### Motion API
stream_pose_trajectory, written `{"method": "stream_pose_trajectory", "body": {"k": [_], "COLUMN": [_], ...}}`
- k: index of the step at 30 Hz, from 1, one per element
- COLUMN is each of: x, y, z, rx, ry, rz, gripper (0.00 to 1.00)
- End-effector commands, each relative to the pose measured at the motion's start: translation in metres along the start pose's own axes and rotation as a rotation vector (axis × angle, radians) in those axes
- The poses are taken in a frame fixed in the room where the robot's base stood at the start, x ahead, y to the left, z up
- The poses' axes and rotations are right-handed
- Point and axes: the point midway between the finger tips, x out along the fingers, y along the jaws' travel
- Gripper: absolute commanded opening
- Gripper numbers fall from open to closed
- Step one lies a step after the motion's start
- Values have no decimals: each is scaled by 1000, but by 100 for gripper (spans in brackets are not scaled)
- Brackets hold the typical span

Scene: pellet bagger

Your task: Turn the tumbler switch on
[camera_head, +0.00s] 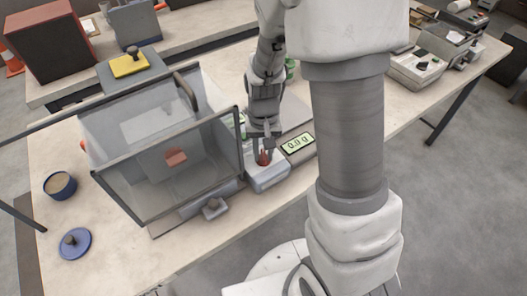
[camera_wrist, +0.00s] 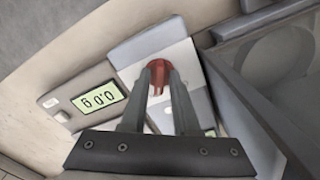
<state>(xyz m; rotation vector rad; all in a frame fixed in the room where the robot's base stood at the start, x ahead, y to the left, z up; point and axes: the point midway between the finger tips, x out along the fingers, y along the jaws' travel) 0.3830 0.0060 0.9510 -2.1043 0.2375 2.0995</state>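A red switch knob (camera_head: 263,158) sits on a small light-grey box (camera_head: 268,178) on the table, beside the clear-walled cabinet. I take it to be the tumbler switch; its on or off position cannot be read. My gripper (camera_head: 265,151) points down at it. In the wrist view the red knob (camera_wrist: 158,68) shows between and just beyond my fingertips (camera_wrist: 158,76), which stand apart with a gap between them. The fingers overlap its sides in the picture. I cannot tell whether they touch or grip it.
The clear cabinet (camera_head: 120,185) stands close on the left. A scale display (camera_head: 298,144) reading 0.0 g is just right of the switch box. A small grey box with a knob (camera_head: 214,207) sits in front of the cabinet. A blue lid (camera_head: 75,243) lies at front left.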

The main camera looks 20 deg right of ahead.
Motion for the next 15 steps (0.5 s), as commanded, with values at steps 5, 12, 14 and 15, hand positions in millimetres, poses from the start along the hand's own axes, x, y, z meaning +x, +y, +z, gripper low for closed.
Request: {"method": "stream_pose_trajectory", "body": {"k": [5,12,14,15], "x": [0,-2,-7,-12], "y": [0,0,0,0], "z": [0,0,0,0], "rx": [-1,-1,-1,-1], "ry": [-1,-1,0,1], "rz": [0,0,0,-1], "gripper": [45,45,45,45]}}
